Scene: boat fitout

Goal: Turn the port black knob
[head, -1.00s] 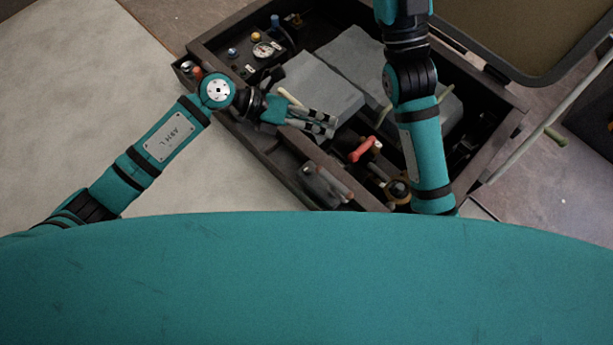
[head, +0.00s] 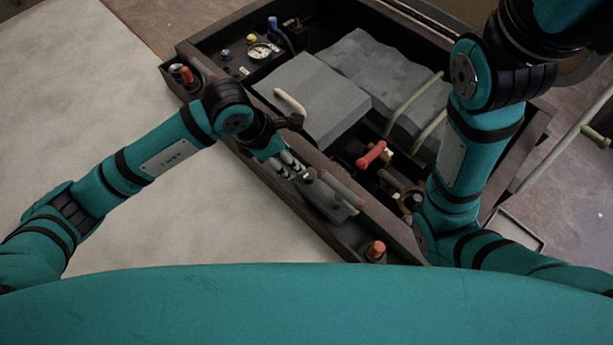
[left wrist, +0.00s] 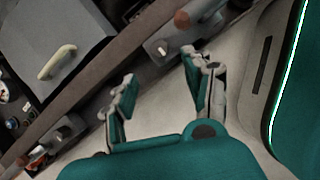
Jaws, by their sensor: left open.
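I cannot clearly pick out a black knob in either view. In the left wrist view the two fingers of the left gripper (left wrist: 158,75) stand apart. Beyond them is a grey fitting (left wrist: 160,52) with a small round part on it. A dark piece beside my left wrist in the head view is too small to identify. My right arm crosses the right side of the head view, and its gripper is out of frame.
The dark box (head: 348,240) holds grey covers (head: 312,97), a pale handle (head: 290,101), a red handle (head: 371,155), a gauge (head: 259,52) and a blue knob (head: 225,54). Orange-topped fittings (head: 376,249) sit on its near wall. Pale floor (head: 190,215) is clear at left.

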